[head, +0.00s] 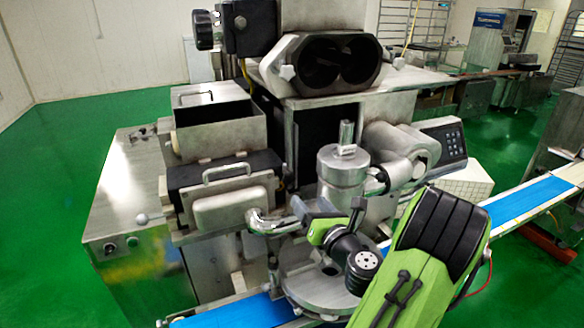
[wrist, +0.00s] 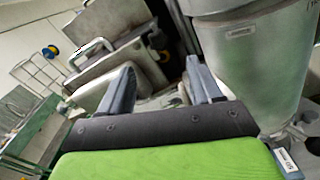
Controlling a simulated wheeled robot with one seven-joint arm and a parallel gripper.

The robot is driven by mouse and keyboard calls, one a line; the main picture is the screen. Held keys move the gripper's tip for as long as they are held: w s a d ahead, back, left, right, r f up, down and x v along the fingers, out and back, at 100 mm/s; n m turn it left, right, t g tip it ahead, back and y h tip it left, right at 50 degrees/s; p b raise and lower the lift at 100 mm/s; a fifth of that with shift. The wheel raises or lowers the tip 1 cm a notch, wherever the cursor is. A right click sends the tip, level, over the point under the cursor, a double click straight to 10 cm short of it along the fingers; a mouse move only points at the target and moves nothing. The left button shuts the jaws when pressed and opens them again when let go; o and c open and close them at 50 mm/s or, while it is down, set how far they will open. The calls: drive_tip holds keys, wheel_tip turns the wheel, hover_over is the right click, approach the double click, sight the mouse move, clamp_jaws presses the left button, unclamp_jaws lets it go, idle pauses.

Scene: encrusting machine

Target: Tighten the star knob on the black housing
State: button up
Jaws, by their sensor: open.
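A black housing (head: 254,26) sits high on the machine at upper left in the head view. A black lobed knob (head: 204,30) sticks out from its left side, and a small pale knob (head: 240,22) shows on its front. I cannot tell for sure which is the star knob. My gripper (head: 328,203) is low in front of the machine, well below and to the right of the housing. In the wrist view its two grey fingers (wrist: 160,68) stand apart with nothing between them. I cannot clearly make out the housing in the wrist view.
A steel cylinder (head: 343,170) stands close behind my gripper and shows large in the wrist view (wrist: 250,65). A handled cover (head: 232,200) and a steel box (head: 216,125) are at left. A twin-bore steel block (head: 335,62) is above. A blue conveyor (head: 525,203) runs at right.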

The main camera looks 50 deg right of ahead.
sight(290, 178)
drive_tip(key=p+x, duration=0.2)
drive_tip(key=x, duration=0.1)
drive_tip(key=p+x, duration=0.3)
drive_tip(key=x, duration=0.1)
drive_tip(key=p+x, duration=0.2)
drive_tip(key=x, duration=0.1)
drive_tip(key=shift+w+r+p, duration=0.25)
drive_tip(key=shift+r+p, duration=0.1)
drive_tip(key=shift+p, duration=0.05)
drive_tip(key=shift+w+d+f, duration=0.15)
drive_tip(key=shift+w+d, duration=0.1)
drive_tip(key=c, duration=1)
drive_tip(key=shift+c, duration=0.2)
